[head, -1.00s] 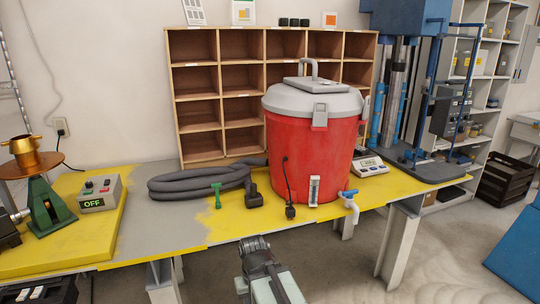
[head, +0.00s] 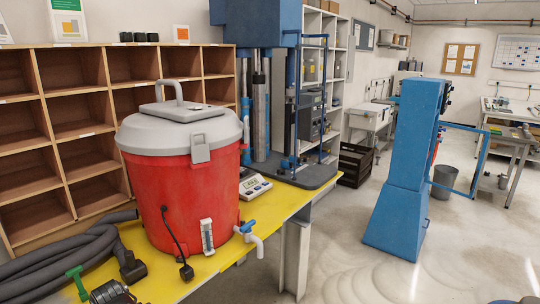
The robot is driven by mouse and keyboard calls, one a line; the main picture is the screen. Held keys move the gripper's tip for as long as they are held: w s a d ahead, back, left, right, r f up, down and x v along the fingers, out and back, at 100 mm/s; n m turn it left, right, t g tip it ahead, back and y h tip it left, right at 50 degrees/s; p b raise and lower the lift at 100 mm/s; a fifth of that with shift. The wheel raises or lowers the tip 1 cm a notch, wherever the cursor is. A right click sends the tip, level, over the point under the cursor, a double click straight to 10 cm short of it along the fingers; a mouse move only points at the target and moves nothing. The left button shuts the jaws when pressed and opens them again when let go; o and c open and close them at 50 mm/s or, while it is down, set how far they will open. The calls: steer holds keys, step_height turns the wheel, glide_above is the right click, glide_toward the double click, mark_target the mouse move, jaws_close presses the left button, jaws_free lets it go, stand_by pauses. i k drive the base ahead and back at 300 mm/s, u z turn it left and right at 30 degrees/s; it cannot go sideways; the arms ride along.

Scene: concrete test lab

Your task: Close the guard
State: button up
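A tall blue pedestal machine (head: 407,165) stands on the floor right of the bench. A blue-edged frame with a see-through middle (head: 465,158), which looks like a guard, stands out to its right, swung away from the column. Another blue tubular frame (head: 326,95) stands at the side of the blue press (head: 258,25) on the bench; I cannot tell its exact position.
The yellow bench (head: 205,262) carries a red drum (head: 185,190) with a grey lid, a grey hose (head: 65,255) and a scale (head: 254,187). Open floor (head: 345,265) lies between the bench and the pedestal machine. A grey bin (head: 446,182) stands behind the frame.

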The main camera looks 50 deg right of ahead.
mark_target(435, 128)
steer(key=z, duration=3)
steer(key=i, duration=2.35)
